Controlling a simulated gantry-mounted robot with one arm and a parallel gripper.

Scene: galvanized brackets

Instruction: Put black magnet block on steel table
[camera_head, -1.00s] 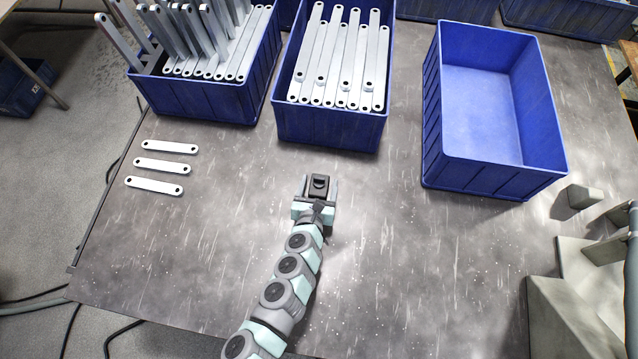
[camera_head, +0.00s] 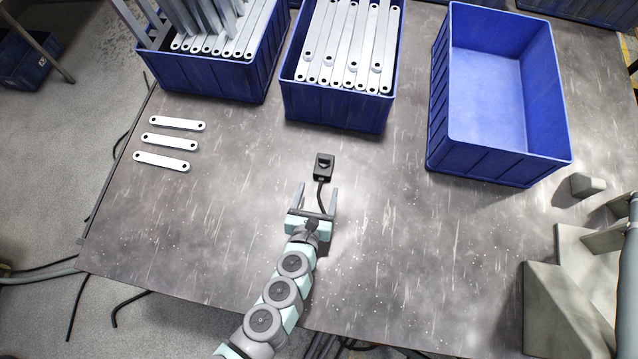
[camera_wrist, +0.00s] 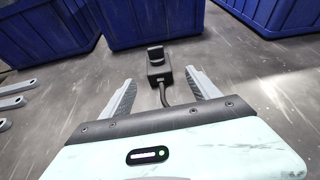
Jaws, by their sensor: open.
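The black magnet block (camera_head: 323,168) rests on the steel table (camera_head: 400,235), in front of the middle blue bin. A dark cable runs from it back toward my gripper. My gripper (camera_head: 318,188) is open and empty, with its fingertips a short way on the near side of the block, apart from it. In the wrist view the block (camera_wrist: 158,66) stands beyond and between the two spread fingers (camera_wrist: 160,78), with the cable passing between them.
Two blue bins full of galvanized brackets stand at the back, the middle one (camera_head: 335,108) behind the block. An empty blue bin (camera_head: 500,165) stands right. Several loose brackets (camera_head: 170,141) lie left. A small grey block (camera_head: 587,184) and grey fixture (camera_head: 570,300) are at right.

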